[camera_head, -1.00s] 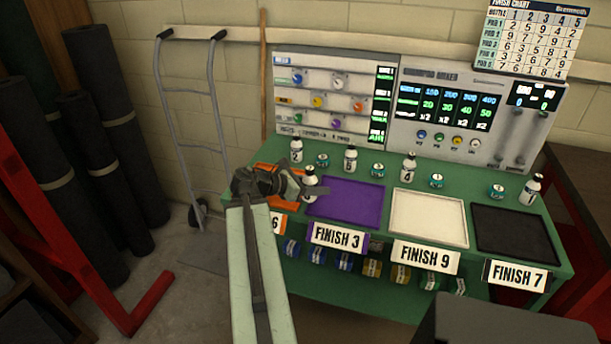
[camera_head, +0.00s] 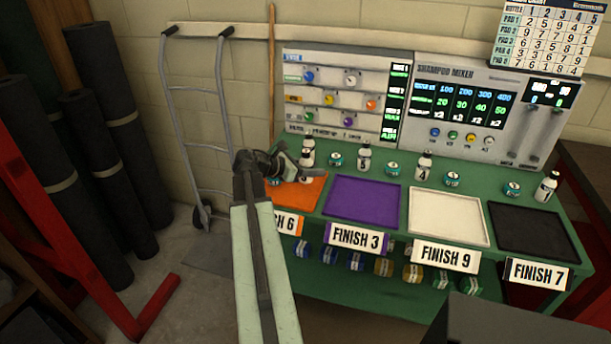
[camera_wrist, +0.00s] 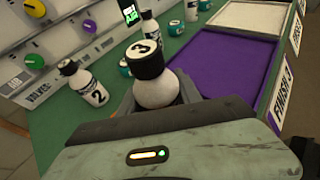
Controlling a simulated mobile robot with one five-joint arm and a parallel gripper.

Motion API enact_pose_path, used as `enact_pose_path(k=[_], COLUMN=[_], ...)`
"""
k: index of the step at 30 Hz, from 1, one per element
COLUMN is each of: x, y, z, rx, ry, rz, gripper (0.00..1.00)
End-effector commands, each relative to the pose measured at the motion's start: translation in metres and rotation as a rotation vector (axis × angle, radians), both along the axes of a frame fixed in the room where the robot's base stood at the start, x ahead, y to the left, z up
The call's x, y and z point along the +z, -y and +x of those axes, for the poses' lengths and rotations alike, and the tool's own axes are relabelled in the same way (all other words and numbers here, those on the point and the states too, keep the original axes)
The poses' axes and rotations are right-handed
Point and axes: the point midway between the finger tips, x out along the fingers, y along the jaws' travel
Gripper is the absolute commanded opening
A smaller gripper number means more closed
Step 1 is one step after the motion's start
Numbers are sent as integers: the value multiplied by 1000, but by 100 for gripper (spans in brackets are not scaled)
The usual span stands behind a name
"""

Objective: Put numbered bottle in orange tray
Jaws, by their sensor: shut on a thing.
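My gripper (camera_head: 300,174) is shut on a white bottle with a black cap (camera_head: 306,160). Another numbered bottle (camera_head: 364,158), bottle 4 (camera_head: 424,166) and one more bottle (camera_head: 546,187) stand along the back.
The purple (camera_head: 362,202), white (camera_head: 448,217) and black (camera_head: 533,232) trays lie empty to the right. Several teal tins (camera_head: 393,169) stand between bottles. The shampoo mixer panel (camera_head: 470,110) rises behind the green bench. A hand truck (camera_head: 200,110) stands left.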

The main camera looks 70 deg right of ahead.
Motion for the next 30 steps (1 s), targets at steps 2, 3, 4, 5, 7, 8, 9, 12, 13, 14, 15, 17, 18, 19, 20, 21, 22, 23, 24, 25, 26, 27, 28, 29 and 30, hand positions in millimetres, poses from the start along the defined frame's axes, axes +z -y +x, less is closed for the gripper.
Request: enact_pose_path(k=[2, 3, 4, 5, 7, 8, 9, 12, 13, 14, 15, 17, 18, 19, 20, 21, 22, 23, 24, 25, 26, 27, 28, 29, 30], x=[-9, -21, -28, -33, -40, -41, -39, -36, -36, -36, -36, -39, -40, -40, -39, -39, -39, -39, -39, -39, -39, -39, -39, -39, -38], y=[7, 6, 6, 6, 6, 5, 5, 4, 4, 4, 4, 4, 4, 4, 4, 4, 4, 4, 4, 4, 4, 4, 4, 4, 4], z=[3, 2, 1, 1, 2, 2, 4, 6, 6, 7, 7, 7, 7, 7, 7, 7, 7, 7, 7, 7, 7, 7, 6, 6, 6], rx=[0, -1, -2, -2, -1, 0, 2, 5, 6, 6, 7, 8, 8, 8, 8, 8, 7, 6, 6, 6, 6, 6, 6, 6, 6], ry=[0, 0, 0, 0, 0, 0, 0, 0, 0, 0, 0, 0, 0, 0, 0, 0, 1, 0, 0, 0, 0, 0, 0, 0, 0], rz=[0, 0, 0, 0, 0, 0, 0, 0, 0, 0, 0, 0, 0, 0, 0, 0, -1, 0, 0, 0, 0, 0, 0, 0, 0], gripper=[0, 0, 0, 0, 0, 0, 0, 0, 0, 0, 0, 0, 0, 43, 52, 62, 62, 62, 62, 62, 62, 62, 62, 62, 62])
